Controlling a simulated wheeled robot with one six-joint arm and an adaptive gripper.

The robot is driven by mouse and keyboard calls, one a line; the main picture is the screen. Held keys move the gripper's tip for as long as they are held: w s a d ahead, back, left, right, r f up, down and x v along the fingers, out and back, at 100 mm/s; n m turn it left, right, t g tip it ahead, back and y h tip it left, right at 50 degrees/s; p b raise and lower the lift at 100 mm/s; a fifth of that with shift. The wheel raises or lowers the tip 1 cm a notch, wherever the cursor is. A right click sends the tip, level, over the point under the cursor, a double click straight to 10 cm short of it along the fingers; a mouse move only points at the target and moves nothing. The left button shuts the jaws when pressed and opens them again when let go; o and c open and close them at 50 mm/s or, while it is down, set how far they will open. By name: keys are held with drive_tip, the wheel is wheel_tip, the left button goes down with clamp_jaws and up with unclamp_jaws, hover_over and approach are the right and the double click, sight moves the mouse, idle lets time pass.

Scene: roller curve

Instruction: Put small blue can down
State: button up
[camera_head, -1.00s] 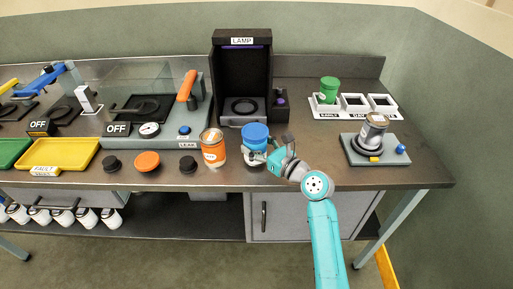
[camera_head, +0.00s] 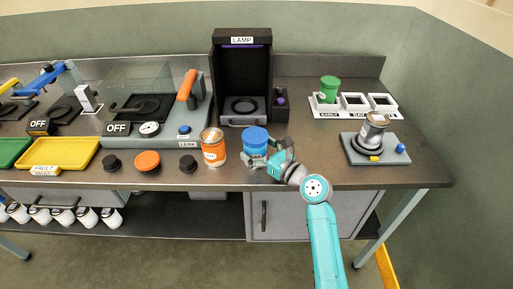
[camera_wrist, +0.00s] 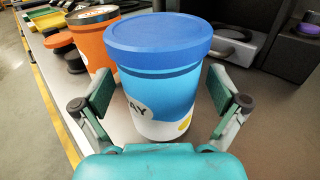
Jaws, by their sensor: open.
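The small blue can (camera_head: 255,137) with a blue lid stands upright near the front edge of the bench, right of an orange can. In the wrist view the blue can (camera_wrist: 155,85) sits between the two fingers, with a visible gap on each side. My gripper (camera_head: 267,157) is open around it, reaching in from the front right; it also shows in the wrist view (camera_wrist: 163,92). The can's base is partly hidden in the head view by a finger.
The orange can (camera_head: 213,148) is close on the left. Dark lids and an orange lid (camera_head: 147,161) lie farther left. The lamp booth (camera_head: 241,80) stands behind. A green can (camera_head: 329,90) sits in the white rack (camera_head: 354,104).

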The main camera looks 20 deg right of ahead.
drive_tip(key=shift+r, duration=0.25)
drive_tip(key=v, duration=1.2)
drive_tip(key=shift+f, duration=0.1)
